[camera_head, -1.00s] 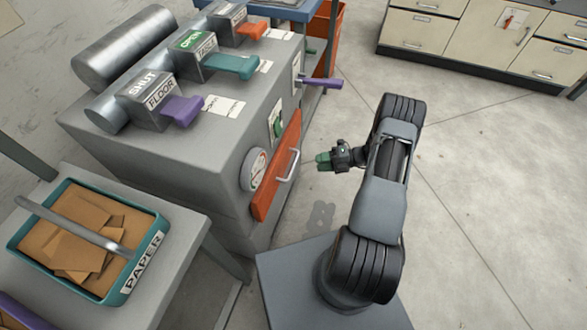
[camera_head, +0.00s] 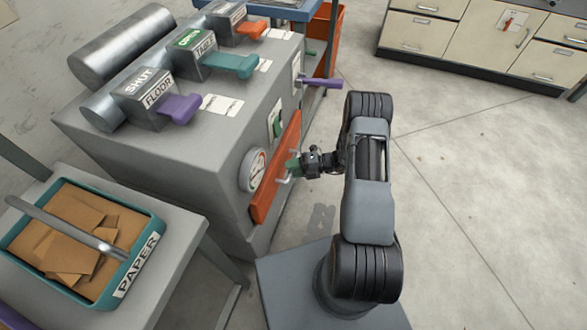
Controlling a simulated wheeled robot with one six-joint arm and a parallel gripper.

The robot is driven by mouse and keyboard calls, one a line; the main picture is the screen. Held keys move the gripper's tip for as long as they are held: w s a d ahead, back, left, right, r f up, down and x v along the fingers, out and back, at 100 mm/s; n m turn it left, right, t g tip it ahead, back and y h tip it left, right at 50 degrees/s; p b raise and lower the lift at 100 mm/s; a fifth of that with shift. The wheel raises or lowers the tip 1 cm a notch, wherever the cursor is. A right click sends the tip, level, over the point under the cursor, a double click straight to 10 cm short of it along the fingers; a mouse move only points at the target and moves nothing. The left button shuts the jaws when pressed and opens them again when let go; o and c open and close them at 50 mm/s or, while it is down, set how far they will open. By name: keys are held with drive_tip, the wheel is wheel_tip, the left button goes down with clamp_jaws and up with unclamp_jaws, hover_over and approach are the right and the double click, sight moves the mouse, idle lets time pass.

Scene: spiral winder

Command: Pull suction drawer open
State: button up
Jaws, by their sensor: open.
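The suction drawer has an orange-red front (camera_head: 263,203) on the side of the grey machine (camera_head: 200,150) and looks closed. Its silver bar handle (camera_head: 283,180) stands out from the front and is partly hidden by my gripper. My gripper (camera_head: 291,166), with green fingertips, is open at the handle's upper part, with the fingers pointing left toward the drawer front. I cannot tell whether the fingers straddle the bar or touch it.
A round gauge (camera_head: 254,168) sits left of the drawer. Purple, teal and orange levers top the machine, and a purple handle (camera_head: 322,82) juts from its side. A paper tray (camera_head: 152,225) stands at lower left.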

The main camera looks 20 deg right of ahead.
clamp_jaws()
drive_tip(key=shift+s, duration=0.1)
idle(0.4)
